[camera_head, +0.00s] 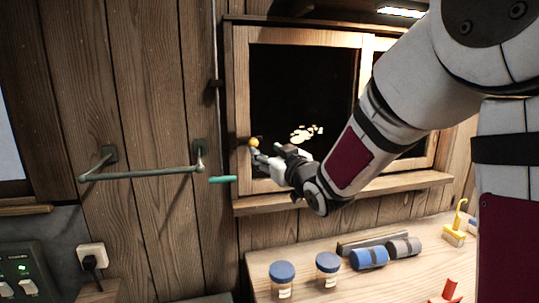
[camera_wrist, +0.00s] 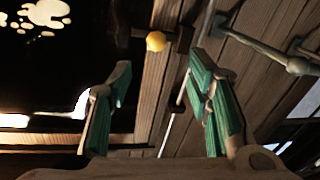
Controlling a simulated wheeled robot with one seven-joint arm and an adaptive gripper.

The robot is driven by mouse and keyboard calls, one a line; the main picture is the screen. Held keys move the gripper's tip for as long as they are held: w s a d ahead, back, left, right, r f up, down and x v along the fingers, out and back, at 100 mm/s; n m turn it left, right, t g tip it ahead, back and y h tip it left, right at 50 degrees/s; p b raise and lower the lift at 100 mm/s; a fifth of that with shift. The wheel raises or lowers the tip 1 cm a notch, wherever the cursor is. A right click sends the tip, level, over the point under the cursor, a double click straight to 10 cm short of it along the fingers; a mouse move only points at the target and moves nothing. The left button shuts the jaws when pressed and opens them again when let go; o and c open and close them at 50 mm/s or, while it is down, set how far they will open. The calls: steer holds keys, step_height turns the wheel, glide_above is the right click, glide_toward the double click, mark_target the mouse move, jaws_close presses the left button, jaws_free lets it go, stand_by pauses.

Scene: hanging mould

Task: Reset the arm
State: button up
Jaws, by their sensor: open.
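My gripper (camera_head: 257,154) is in front of the lower left part of the window frame, at the end of my arm, which reaches in from the upper right. In the wrist view my gripper (camera_wrist: 160,72) has its two green fingers spread apart, with nothing between them. A yellow ball-shaped knob (camera_head: 253,142) shows close by the fingers. It also shows in the wrist view (camera_wrist: 155,41), beyond and between the fingertips; I cannot tell whether it touches them. My forearm hides part of the window.
The dark window pane (camera_head: 300,85) carries pale blotches (camera_head: 306,133). A metal rail (camera_head: 140,175) sticks out from the wooden wall on the left. Below, a worktop (camera_head: 385,283) holds blue-lidded jars (camera_head: 282,272), rolls (camera_head: 369,257) and a yellow tool (camera_head: 454,235). A teal piece (camera_head: 222,179) shows beside the window.

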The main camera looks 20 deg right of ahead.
steer(key=shift+s, duration=0.25)
steer(key=s+f+m+g+h, duration=0.1)
steer(key=s+g, duration=0.3)
steer(key=s, duration=0.8)
steer(key=s+d+f+m+g+h, duration=0.1)
steer(key=s+f+m+g, duration=0.1)
steer(key=s, duration=1)
steer(key=s+d+f+m+g+h, duration=0.1)
steer(key=s+f+g, duration=0.2)
steer(key=s, duration=0.9)
steer(key=g, duration=0.3)
steer(key=shift+s+f+m, duration=0.2)
steer(key=shift+s+m, duration=0.1)
steer(key=shift+s, duration=0.05)
